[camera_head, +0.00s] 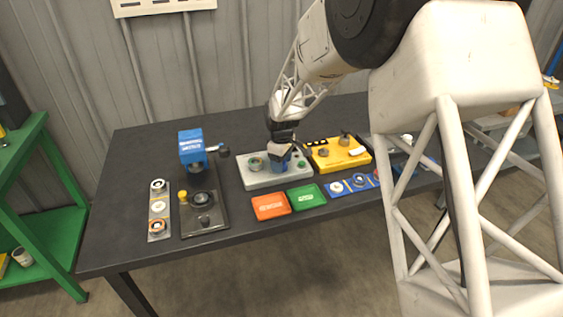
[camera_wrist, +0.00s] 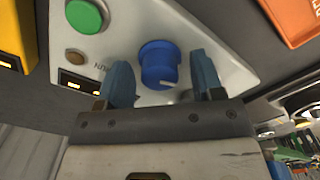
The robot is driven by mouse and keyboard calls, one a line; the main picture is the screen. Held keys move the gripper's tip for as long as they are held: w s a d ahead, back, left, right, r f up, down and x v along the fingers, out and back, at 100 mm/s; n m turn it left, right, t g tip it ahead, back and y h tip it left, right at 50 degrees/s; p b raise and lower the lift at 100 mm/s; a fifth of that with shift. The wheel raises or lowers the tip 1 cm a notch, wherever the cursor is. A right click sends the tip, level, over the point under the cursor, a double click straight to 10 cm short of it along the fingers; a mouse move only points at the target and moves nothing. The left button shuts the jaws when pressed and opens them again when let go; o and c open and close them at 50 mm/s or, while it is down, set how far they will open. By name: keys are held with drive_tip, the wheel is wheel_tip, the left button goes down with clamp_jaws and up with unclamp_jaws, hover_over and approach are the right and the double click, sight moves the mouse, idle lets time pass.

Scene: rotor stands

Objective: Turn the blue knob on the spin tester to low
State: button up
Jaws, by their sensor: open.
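The spin tester is a pale grey box (camera_head: 258,181) near the middle of the table, and its panel (camera_wrist: 220,52) fills the middle of the wrist view. The blue knob (camera_wrist: 158,62) stands on that panel, with a white pointer line on its face towards the lower right in the wrist view. My gripper (camera_wrist: 163,80) is open, one blue-grey finger on each side of the knob, with gaps visible. In the head view my gripper (camera_head: 279,158) is over the tester and hides the knob. I cannot read a low mark.
A green button (camera_wrist: 84,15), a small brown button (camera_wrist: 75,56) and lit displays are beside the knob. A yellow device (camera_head: 340,156) stands close on the right. An orange tray (camera_head: 271,206) and a green tray (camera_head: 307,197) lie in front. A blue machine (camera_head: 192,147) stands left.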

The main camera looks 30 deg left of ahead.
drive_tip(key=c, duration=0.9)
drive_tip(key=shift+m, duration=0.3)
drive_tip(key=m, duration=0.6)
drive_tip(key=shift+m, duration=0.3)
drive_tip(key=m, duration=0.6)
drive_tip(key=shift+m, duration=0.3)
drive_tip(key=o, duration=0.9)
